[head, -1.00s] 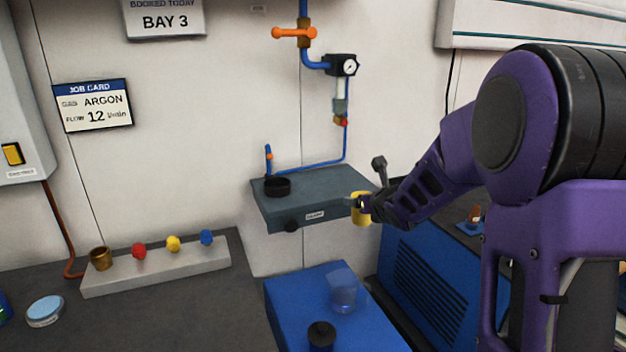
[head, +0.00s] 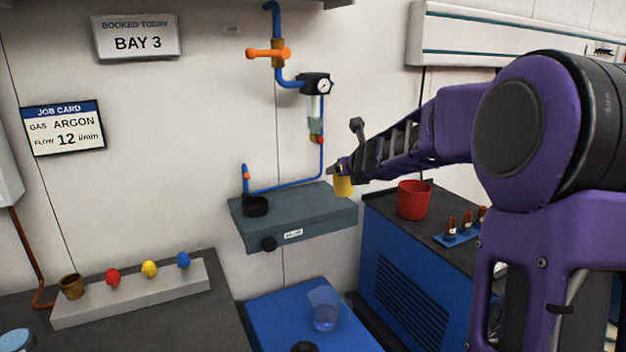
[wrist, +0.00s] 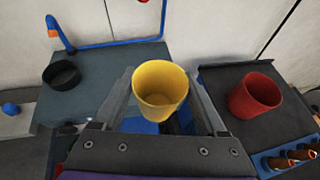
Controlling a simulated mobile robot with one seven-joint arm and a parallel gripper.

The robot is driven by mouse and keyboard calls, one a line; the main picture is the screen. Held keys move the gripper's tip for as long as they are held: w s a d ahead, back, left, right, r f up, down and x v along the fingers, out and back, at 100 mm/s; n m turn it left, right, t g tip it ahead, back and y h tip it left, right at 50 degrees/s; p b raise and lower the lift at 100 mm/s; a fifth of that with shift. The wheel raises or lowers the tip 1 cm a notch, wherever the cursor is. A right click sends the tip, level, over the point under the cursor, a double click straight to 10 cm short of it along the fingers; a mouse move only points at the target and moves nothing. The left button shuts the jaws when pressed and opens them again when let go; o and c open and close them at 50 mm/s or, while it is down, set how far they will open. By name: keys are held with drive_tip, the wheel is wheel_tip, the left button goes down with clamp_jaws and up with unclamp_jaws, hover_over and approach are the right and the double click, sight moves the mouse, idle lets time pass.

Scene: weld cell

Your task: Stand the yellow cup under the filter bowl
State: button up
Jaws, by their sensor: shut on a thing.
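My gripper (head: 342,168) is shut on the yellow cup (head: 343,186) and holds it up in the air near the right end of the grey wall shelf (head: 325,215). In the wrist view the yellow cup (wrist: 160,88) is upright between my fingers, its open mouth showing and its inside looking empty. The filter bowl (head: 314,112) is the clear bowl under the gauge on the blue wall pipe, with a red piece at its lower end. It hangs above the shelf, to the upper left of the cup. The cup is apart from the shelf and the bowl.
A black ring-shaped dish (head: 255,206) sits on the shelf's left part. A red cup (head: 413,200) stands on the dark-topped blue cabinet at right, beside a blue rack (head: 458,237). A clear cup (head: 324,312) stands on the blue surface below. The shelf's right part is clear.

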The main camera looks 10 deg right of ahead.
drive_tip(key=w+a+p, duration=0.1)
drive_tip(key=w+p, duration=0.1)
drive_tip(key=w, duration=0.3)
drive_tip(key=w+a+p, duration=0.2)
drive_tip(key=w+p, duration=0.1)
drive_tip(key=w, duration=0.2)
drive_tip(key=w+a+p, duration=0.2)
drive_tip(key=w, duration=0.3)
drive_tip(key=shift+w+r+p, duration=0.1)
drive_tip(key=shift+r+p, duration=0.05)
drive_tip(key=shift+p, duration=0.15)
wheel_tip(320, 180, down, 2)
drive_tip(key=shift+f+b, duration=0.15)
drive_tip(key=shift+b, duration=0.15)
drive_tip(key=shift+f, duration=2.45)
drive_tip(key=shift+f+b, duration=0.2)
drive_tip(key=shift+b, duration=0.25)
drive_tip(key=o, duration=1.3)
drive_tip(key=shift+c, duration=0.2)
